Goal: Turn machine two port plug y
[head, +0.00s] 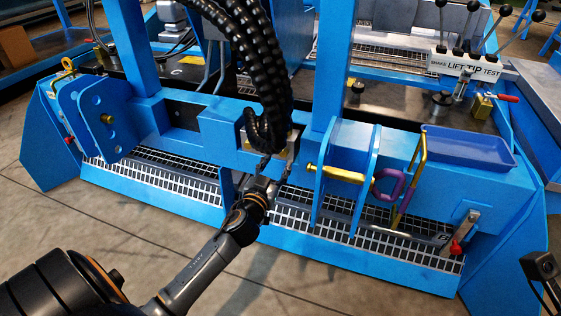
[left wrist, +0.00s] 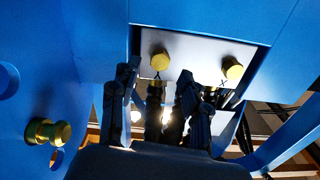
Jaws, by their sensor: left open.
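Two yellow port plugs, a left one (left wrist: 159,60) and a right one (left wrist: 232,68), sit on a pale plate (left wrist: 200,50) under the blue beam in the left wrist view.
Black hoses (head: 262,70) hang in front of the beam. A blue bracket with a brass pin (head: 345,174) and a purple shackle (head: 388,186) stand right of the gripper. A blue tray (head: 468,148) and a lever panel (head: 465,66) are further right. Open floor lies in front.

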